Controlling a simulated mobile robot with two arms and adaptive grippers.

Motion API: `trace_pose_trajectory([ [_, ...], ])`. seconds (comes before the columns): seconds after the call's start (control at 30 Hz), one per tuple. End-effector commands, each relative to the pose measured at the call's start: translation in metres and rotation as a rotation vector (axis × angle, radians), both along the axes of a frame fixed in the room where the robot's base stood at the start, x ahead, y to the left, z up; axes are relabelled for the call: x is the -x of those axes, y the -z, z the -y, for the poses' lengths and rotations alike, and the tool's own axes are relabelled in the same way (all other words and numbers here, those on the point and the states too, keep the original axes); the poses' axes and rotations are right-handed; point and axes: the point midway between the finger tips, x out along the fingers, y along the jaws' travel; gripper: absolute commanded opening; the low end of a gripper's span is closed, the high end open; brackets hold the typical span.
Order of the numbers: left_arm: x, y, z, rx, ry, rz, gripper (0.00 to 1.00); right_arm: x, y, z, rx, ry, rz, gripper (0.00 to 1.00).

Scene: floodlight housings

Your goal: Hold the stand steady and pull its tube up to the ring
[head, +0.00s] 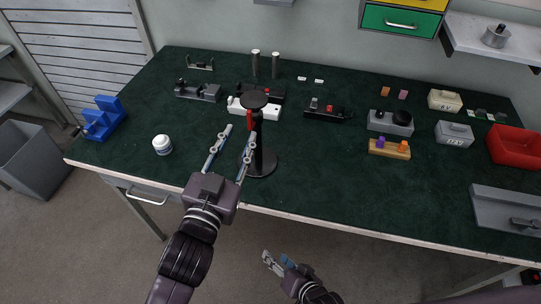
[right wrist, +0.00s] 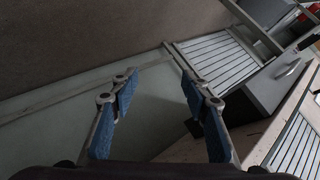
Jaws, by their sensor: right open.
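The black stand has a round base (head: 262,165) on the near part of the table, an upright tube (head: 259,140) and a dark disc (head: 255,98) on top. A small red part (head: 249,121) shows at the tube's upper left; I cannot make out a separate ring. My left gripper (head: 240,131) is open. Its right finger is close beside the tube in the picture; I cannot tell whether it touches. My right gripper (head: 275,260) is low, in front of the table edge. It is open and empty, as the right wrist view (right wrist: 158,78) shows.
A white fixture (head: 254,106) and two grey cylinders (head: 265,66) are behind the stand. The table's front middle-right is clear.

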Motion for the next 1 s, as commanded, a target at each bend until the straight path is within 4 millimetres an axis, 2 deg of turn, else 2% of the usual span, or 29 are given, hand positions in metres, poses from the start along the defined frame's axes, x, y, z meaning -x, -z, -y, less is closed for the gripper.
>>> trace_pose_trajectory([
  [0.03,0.0,0.0,0.0,0.0,0.0,0.0,0.29,-0.011,-0.027,-0.014,-0.065,0.013,0.033,0.43],
  [0.2,0.0,0.0,0.0,0.0,0.0,0.0,0.29,-0.035,-0.117,-0.056,-0.293,0.051,0.116,0.43],
  [0.37,0.0,0.0,0.0,0.0,0.0,0.0,0.29,-0.044,-0.206,-0.087,-0.521,0.07,0.172,0.43],
  [0.4,0.0,0.0,0.0,0.0,0.0,0.0,0.29,-0.045,-0.23,-0.094,-0.58,0.071,0.185,0.43],
  [0.5,0.0,0.0,0.0,0.0,0.0,0.0,0.29,-0.068,-0.265,-0.085,-0.531,0.008,0.3,0.43],
  [1.0,0.0,0.0,0.0,0.0,0.0,0.0,0.29,-0.146,-0.3,-0.028,0.164,-0.178,0.782,0.43],
])
